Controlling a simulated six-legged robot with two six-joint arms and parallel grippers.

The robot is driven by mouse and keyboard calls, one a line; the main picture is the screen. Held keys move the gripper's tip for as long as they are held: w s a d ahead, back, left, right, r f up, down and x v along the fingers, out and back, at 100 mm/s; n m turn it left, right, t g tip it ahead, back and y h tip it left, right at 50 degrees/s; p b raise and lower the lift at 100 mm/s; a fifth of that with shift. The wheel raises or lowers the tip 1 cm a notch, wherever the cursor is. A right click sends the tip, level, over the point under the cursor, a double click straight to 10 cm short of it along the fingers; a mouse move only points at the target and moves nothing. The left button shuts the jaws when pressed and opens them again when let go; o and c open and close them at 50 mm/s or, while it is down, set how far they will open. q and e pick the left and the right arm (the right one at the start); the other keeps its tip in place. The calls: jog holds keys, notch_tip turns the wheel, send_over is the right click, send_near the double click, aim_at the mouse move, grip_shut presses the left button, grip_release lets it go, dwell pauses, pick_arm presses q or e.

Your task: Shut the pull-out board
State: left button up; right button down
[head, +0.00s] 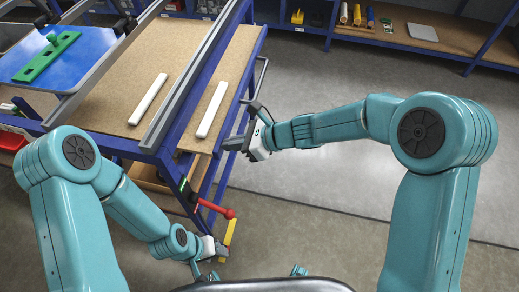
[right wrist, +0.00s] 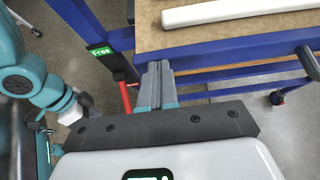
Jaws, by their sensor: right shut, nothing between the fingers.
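The pull-out board (head: 242,52) is a tan panel with a blue edge, sticking out to the right of the bench frame in the head view. A white bar (head: 212,110) lies along it. In the right wrist view the board (right wrist: 225,36) and bar (right wrist: 235,12) are at the top. My right gripper (head: 233,143) is shut and empty beside the board's near right edge. In the right wrist view its fingers (right wrist: 155,85) point at the blue edge; contact is unclear. My left gripper (head: 216,250) is low at the bench's near end, by a yellow piece (head: 230,233); its jaws are unclear.
A green "Free" label (right wrist: 101,51) is there too. The bench top holds another white bar (head: 148,99) and a blue panel (head: 62,55). Floor to the right is open; shelves stand behind.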

aim_at(193, 140)
jog(key=a, duration=0.2)
jog(key=w+a, duration=0.1)
jog(key=a, duration=0.1)
jog(key=w+a, duration=0.1)
jog(key=a, duration=0.2)
pick_arm(q)
jog(key=shift+s+d+f, duration=0.1)
jog(key=shift+d+f, duration=0.05)
jog(key=shift+d, duration=0.15)
pick_arm(e)
jog(key=shift+r, duration=0.15)
jog(key=shift+a+r, duration=0.1)
